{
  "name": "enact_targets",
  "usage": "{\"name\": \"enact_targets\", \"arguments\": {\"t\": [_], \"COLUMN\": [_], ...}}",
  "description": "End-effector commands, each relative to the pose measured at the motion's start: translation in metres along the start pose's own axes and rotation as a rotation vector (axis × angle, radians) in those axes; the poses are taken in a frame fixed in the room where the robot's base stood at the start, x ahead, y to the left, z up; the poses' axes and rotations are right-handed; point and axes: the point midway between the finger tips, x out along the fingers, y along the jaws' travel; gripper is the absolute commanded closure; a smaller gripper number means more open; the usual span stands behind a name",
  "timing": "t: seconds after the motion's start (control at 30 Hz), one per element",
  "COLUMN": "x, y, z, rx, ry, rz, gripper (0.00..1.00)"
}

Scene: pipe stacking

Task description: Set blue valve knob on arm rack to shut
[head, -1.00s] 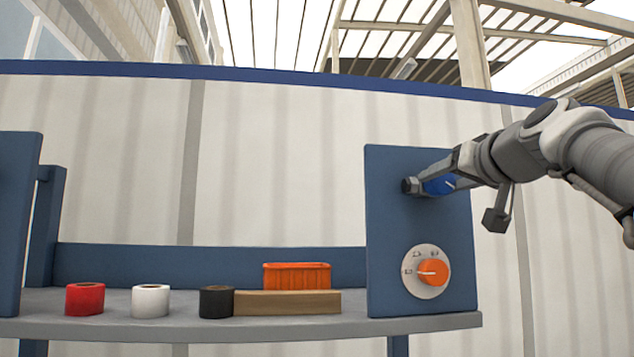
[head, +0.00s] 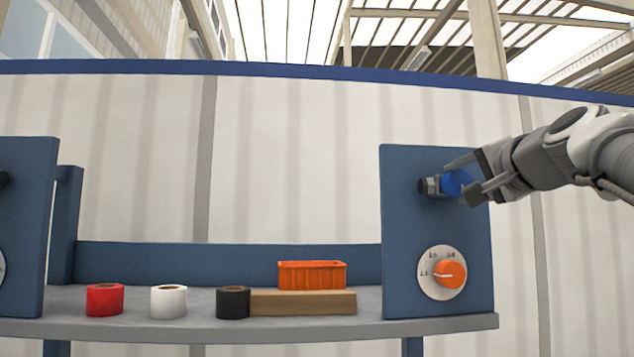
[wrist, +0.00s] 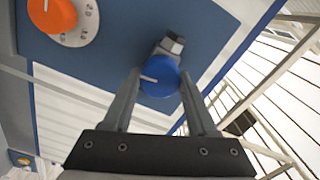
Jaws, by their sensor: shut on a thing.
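The blue valve knob (head: 452,184) sits on a metal hex fitting (head: 430,186) on the upper part of the right blue panel (head: 410,235). My gripper (head: 461,181) reaches in from the right and is shut on the knob, one finger above and one below in the head view. In the wrist view, the blue knob (wrist: 161,76) lies between the two fingertips of my gripper (wrist: 160,82). A short white mark on its face points left in that view. The fingers partly hide the knob in the head view.
An orange dial (head: 450,274) on a white plate is below the knob. The grey shelf (head: 340,325) holds red (head: 104,299), white (head: 168,301) and black (head: 233,302) rolls, a wooden block (head: 303,302) and an orange bin (head: 312,273). Another blue panel (head: 25,230) stands left.

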Motion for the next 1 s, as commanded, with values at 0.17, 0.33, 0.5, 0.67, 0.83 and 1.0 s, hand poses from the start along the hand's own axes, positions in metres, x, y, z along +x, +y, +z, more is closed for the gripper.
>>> {"name": "enact_targets", "arguments": {"t": [0.17,0.33,0.5,0.67,0.83,1.0], "x": [-0.0001,0.0001,0.0001,0.0001,0.0001,0.0001], "y": [0.0000,0.0003,0.0005,0.0006,0.0006,0.0005], "z": [0.0000,0.0003,0.0005,0.0005,0.0004,0.0003], "rx": [0.083,0.127,0.145,0.149,0.149,0.148], "ry": [-0.001,-0.001,-0.002,-0.001,-0.001,-0.001], "rz": [0.001,0.001,0.001,0.000,0.000,0.000], "gripper": [0.97,0.97,0.97,0.97,0.97,0.17]}}
